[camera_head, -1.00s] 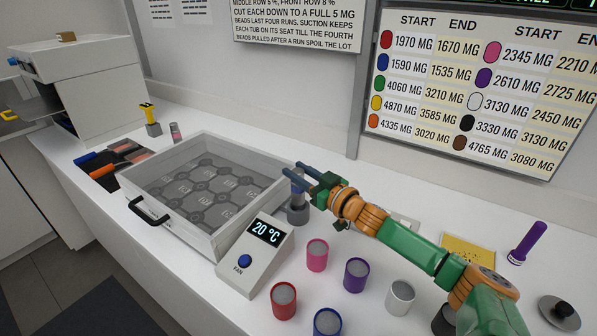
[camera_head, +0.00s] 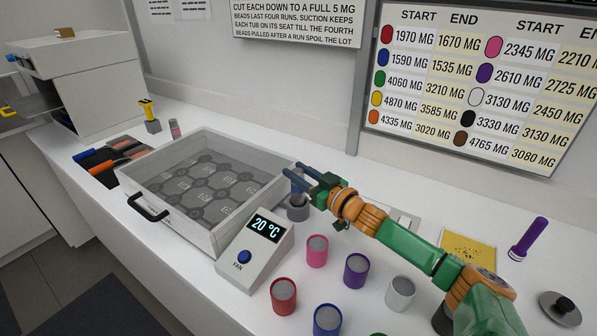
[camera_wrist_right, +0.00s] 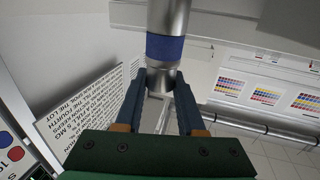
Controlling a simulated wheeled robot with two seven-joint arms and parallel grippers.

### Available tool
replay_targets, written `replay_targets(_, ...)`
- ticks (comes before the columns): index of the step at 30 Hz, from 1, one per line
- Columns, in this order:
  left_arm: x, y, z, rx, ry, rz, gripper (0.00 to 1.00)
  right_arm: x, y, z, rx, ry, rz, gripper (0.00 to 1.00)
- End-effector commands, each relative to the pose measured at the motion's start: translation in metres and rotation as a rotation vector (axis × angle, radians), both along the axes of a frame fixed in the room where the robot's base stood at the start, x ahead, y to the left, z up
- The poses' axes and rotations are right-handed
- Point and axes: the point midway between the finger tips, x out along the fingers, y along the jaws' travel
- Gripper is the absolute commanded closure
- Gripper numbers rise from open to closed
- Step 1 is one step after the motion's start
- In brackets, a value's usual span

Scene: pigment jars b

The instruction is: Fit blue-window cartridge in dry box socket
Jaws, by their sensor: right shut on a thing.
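My right gripper (camera_head: 296,179) is shut on the blue-window cartridge, a metal cylinder with a blue band (camera_wrist_right: 165,48) in the right wrist view. In the head view the fingers partly hide the cartridge. A grey round holder (camera_head: 297,212) stands directly below it, at the right side of the dry box (camera_head: 201,240). I cannot tell whether the cartridge's lower end is inside this holder or above it. The dry box is an open, clear-walled drawer with round seats and a black handle. My left gripper is not in view.
A fan unit (camera_head: 257,250) reading 20 °C stands before the box. Pink (camera_head: 317,251), purple (camera_head: 356,270), red (camera_head: 283,296) and other jars stand to the right. A small cylinder with a reddish band (camera_head: 175,129) stands behind the box. A yellow-topped tool (camera_head: 149,112) is nearby.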

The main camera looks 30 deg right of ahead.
Motion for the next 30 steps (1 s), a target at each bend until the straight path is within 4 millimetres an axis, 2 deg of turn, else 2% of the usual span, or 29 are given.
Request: replay_targets(30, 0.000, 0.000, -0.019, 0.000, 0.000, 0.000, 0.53, 0.000, 0.000, -0.026, 0.000, 0.000, -0.001, 1.00)
